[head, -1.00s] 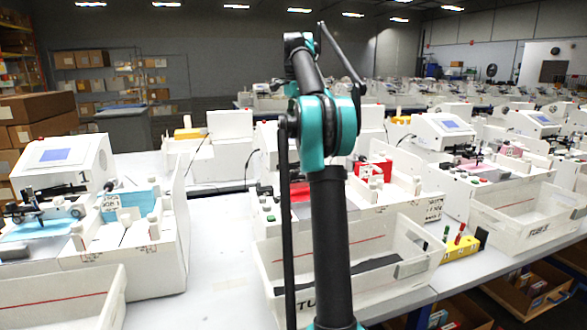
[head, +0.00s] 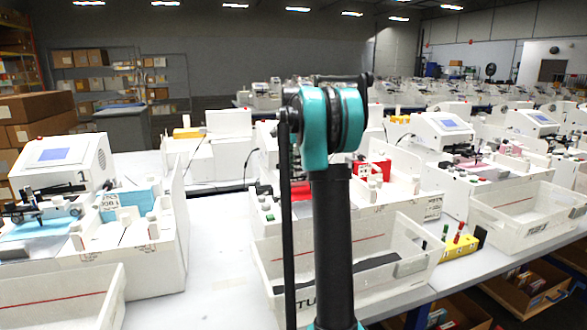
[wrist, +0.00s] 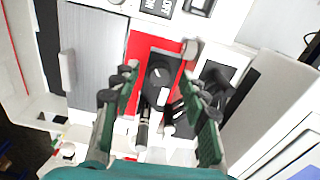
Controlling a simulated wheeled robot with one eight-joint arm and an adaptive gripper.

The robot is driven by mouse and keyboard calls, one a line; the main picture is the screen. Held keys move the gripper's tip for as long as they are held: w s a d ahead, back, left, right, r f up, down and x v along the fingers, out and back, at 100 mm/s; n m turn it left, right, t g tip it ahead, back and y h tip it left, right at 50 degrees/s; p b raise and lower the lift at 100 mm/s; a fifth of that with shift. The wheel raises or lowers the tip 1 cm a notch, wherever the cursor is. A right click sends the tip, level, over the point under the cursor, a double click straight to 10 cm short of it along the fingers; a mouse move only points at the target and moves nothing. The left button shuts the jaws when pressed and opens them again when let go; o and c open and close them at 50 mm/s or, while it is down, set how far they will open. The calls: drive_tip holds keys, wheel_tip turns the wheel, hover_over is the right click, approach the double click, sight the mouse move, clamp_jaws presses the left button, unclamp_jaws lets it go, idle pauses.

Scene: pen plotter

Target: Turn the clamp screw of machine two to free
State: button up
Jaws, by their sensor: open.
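In the wrist view my gripper (wrist: 160,88) is open, with its green-padded fingers spread to either side. Between and beyond the fingertips is a dark round knob (wrist: 161,72) with a pale mark, over a red sheet (wrist: 140,50). It looks like the clamp screw, though no label confirms this. The fingers appear apart from it. In the head view machine two (head: 268,212), with red parts, stands mostly behind my arm; its clamp screw and my gripper are hidden there.
A machine marked 1 (head: 62,160) with a blue sheet stands at left. A white tray (head: 415,240) sits in front of the red machine, with a yellow pen block (head: 460,246) at its right. A grey plate (wrist: 98,55) lies left of the red sheet. Bare table shows between the machines.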

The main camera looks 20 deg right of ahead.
drive_tip(key=shift+f, duration=0.2)
clamp_jaws()
